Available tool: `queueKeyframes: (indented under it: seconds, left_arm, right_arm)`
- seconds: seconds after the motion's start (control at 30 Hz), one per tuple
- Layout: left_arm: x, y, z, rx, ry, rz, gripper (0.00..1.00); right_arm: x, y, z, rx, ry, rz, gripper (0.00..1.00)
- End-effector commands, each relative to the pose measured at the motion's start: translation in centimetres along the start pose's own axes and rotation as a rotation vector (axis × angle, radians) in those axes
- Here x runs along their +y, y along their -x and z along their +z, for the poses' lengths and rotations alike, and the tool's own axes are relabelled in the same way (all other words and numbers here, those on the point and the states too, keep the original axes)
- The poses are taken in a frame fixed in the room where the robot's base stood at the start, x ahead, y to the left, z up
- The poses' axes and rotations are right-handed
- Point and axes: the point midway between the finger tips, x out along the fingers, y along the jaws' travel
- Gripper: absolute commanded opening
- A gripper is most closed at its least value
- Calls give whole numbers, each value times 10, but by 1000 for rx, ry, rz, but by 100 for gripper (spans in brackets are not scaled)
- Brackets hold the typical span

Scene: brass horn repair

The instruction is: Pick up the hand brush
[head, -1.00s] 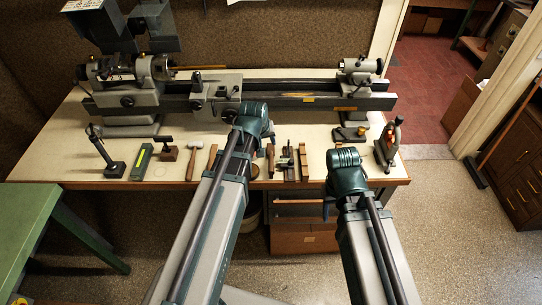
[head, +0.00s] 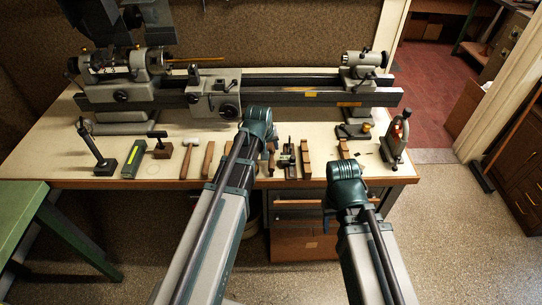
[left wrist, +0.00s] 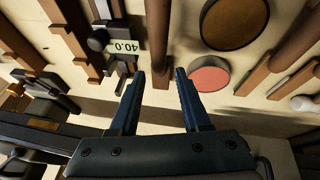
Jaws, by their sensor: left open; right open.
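Several brown wooden-handled tools lie on the bench, and I cannot make out bristles on any of them. One slim brown wooden handle (left wrist: 158,45), possibly the hand brush, lies between the open fingertips of my left gripper (left wrist: 160,75) in the left wrist view. I see no grip on it. In the head view that handle (head: 271,158) shows just right of my left gripper (head: 258,125), whose fingers are mostly hidden. Another brown wooden tool (head: 306,158) with a stepped edge lies further right. My right gripper (head: 346,185) is before the bench's front edge, empty as far as seen.
A caliper with a display (left wrist: 122,47) lies close beside the handle. A red disc (left wrist: 208,75) and a brown disc (left wrist: 234,22) lie on its other side. A hammer (head: 190,157) lies further left. The lathe (head: 290,95) spans the back of the bench (head: 55,160).

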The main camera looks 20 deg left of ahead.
Motion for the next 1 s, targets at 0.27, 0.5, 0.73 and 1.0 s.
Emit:
queueKeyframes:
  seconds: [0.27, 0.5, 0.73, 1.0]
  left_arm:
    - [-2, -40, 6, 0, 0, 0, 47]
    - [-1, -45, 5, 0, 0, 0, 47]
    - [-1, -44, 4, 0, 0, 0, 26]
    - [-1, -44, 4, 0, 0, 0, 0]
  right_arm:
    - [-4, -39, -2, 0, 0, 0, 50]
    - [-4, -42, -2, 0, 0, 0, 50]
    - [-4, -42, -2, 0, 0, 0, 50]
    - [-4, -42, -2, 0, 0, 0, 50]
